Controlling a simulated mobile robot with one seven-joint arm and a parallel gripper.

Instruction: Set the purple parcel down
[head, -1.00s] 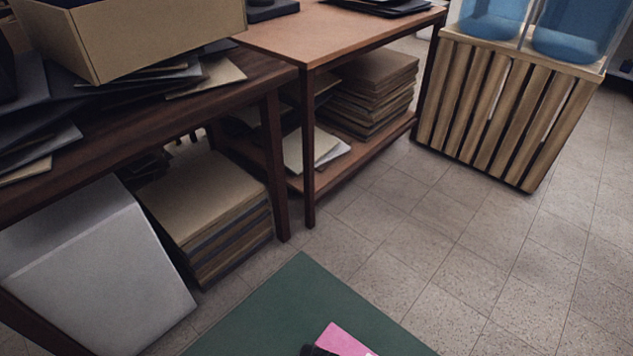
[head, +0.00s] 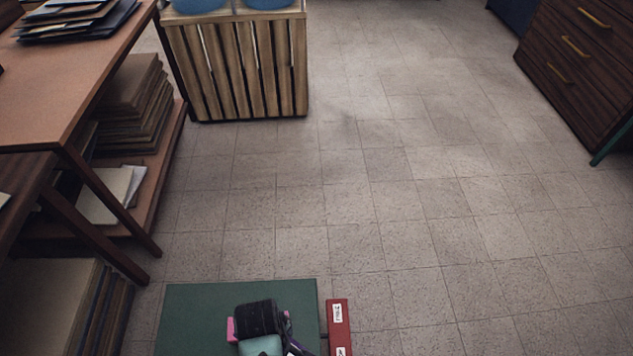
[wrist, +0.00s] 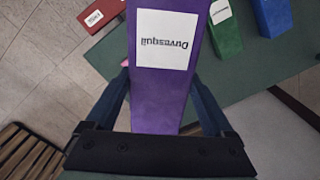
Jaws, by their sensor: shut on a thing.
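The purple parcel (wrist: 172,88) with a white label reading "Duvesquil" fills the middle of the wrist view. My gripper (wrist: 160,100) is shut on it, with one blue finger along each side. In the head view a small purple edge (head: 297,348) shows at the bottom beside my dark wrist. The parcel is over or near the green tabletop (head: 190,310). I cannot tell whether its underside touches that top.
A red parcel (head: 338,325) lies by the tabletop's right edge. A pink parcel (head: 231,330) is partly hidden by my wrist. Green (wrist: 224,32) and blue (wrist: 272,16) parcels show in the wrist view. A slatted crate (head: 240,65) stands beyond clear floor (head: 420,220).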

